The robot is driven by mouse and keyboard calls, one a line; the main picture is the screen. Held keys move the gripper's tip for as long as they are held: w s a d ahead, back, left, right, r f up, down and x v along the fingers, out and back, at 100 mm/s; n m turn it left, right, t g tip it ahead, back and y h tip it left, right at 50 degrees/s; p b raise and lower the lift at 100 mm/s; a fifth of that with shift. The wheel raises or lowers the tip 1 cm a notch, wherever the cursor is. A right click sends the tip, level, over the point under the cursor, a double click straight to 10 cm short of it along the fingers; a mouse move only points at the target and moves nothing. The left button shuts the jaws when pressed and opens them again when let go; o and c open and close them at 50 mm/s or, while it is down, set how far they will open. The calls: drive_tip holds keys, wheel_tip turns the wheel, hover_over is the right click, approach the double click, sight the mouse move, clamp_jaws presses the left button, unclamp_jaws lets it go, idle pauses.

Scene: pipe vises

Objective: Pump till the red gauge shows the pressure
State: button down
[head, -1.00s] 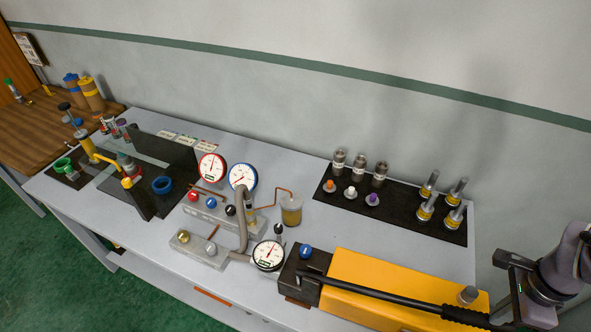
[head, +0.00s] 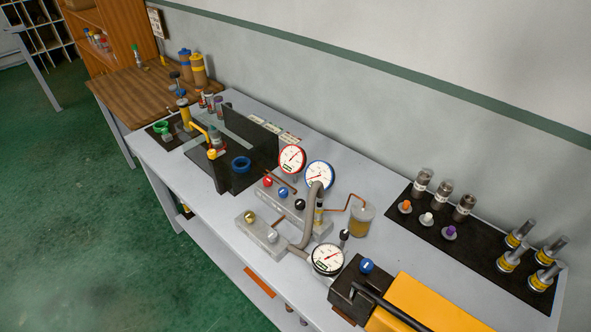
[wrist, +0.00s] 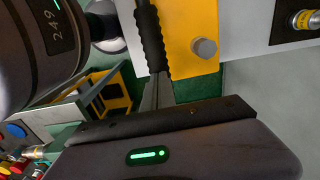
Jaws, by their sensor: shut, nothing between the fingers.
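The red-rimmed gauge (head: 292,159) stands upright behind the valve block; its needle is too small to read. The yellow pump (head: 425,305) is at the bottom right of the head view, cut off by the edge. Its black lever (head: 390,308) runs out of that view, low over the pump. In the wrist view the lever's ribbed black grip (wrist: 151,42) lies beside the yellow pump body (wrist: 190,35). My gripper (wrist: 158,92) is shut and empty near the end of the grip; I cannot tell if it touches. My gripper is outside the head view.
A blue-rimmed gauge (head: 319,175) and a black-rimmed gauge (head: 327,258) stand nearby. Red (head: 268,182), black (head: 300,204) and blue (head: 366,266) knobs sit among the pipes. A cup of yellowish fluid (head: 360,220) is behind. A black mat (head: 470,238) holds several fittings.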

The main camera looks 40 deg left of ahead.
drive_tip(key=shift+f, duration=0.2)
drive_tip(key=r+p, duration=0.2)
drive_tip(key=r, duration=0.1)
drive_tip(key=r+p, duration=0.1)
drive_tip(key=shift+a+r, duration=0.25)
drive_tip(key=shift+r, duration=0.15)
wheel_tip(320, 180, up, 8)
drive_tip(key=a+p, duration=0.2)
drive_tip(key=p, duration=0.3)
drive_tip(key=shift+f, duration=0.25)
drive_tip(key=shift+a, duration=0.1)
